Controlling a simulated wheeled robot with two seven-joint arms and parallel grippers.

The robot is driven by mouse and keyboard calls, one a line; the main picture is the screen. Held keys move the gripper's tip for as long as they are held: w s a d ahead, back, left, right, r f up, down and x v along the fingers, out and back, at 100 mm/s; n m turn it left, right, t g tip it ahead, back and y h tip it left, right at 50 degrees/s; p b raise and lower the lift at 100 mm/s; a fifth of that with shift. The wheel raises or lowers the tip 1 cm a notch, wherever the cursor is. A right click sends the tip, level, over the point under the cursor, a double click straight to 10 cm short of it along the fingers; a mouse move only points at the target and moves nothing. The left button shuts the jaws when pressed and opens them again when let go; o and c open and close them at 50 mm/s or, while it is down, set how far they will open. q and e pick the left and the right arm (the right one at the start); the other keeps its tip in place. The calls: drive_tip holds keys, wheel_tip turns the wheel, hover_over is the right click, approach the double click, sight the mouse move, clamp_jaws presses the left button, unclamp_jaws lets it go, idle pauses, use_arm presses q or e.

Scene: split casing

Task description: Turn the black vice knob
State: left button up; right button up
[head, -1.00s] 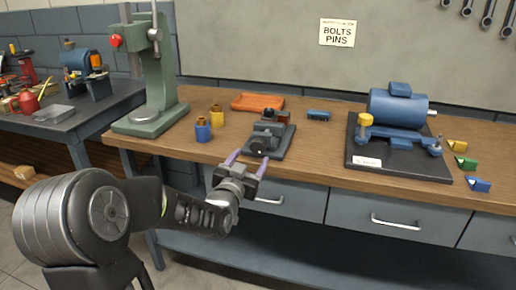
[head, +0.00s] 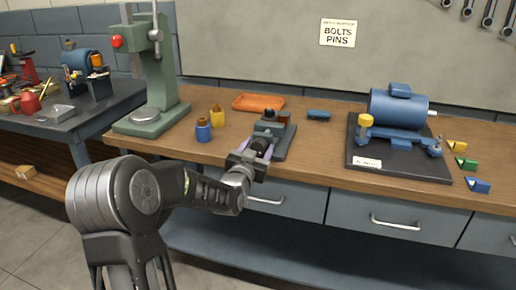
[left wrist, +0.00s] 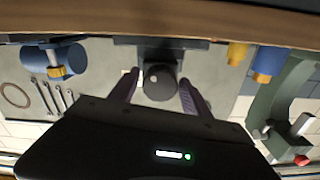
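The small dark vice (head: 283,143) stands at the front edge of the wooden bench. Its black knob (head: 259,143) faces the front. My left gripper (head: 256,149) is at the knob, with its purple-grey fingers either side of it. In the left wrist view the round black knob (left wrist: 160,83) lies between the two spread fingers of my left gripper (left wrist: 158,92). A gap shows on each side, so the fingers are open around the knob and not closed on it. My right gripper is in neither view.
A blue pot (head: 203,131) and a yellow pot (head: 217,117) stand left of the vice, beside a green press (head: 152,117). An orange tray (head: 258,102) and a blue block (head: 318,115) lie behind. A blue motor (head: 397,107) stands on a black board to the right.

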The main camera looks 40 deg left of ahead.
use_arm(q)
drive_tip(key=c, duration=1.1)
drive_tip(key=m+b, duration=0.1)
drive_tip(key=b, duration=0.1)
drive_tip(key=m+b, duration=0.2)
drive_tip(key=b, duration=0.1)
drive_tip(key=shift+f, duration=0.25)
drive_tip(key=shift+r+m+b, duration=0.15)
drive_tip(key=shift+m+b, duration=0.15)
drive_tip(key=shift+r, duration=0.1)
drive_tip(key=o, duration=1.4)
drive_tip(key=v, duration=0.7)
drive_tip(key=shift+s+d, duration=0.15)
drive_tip(key=shift+s, duration=0.2)
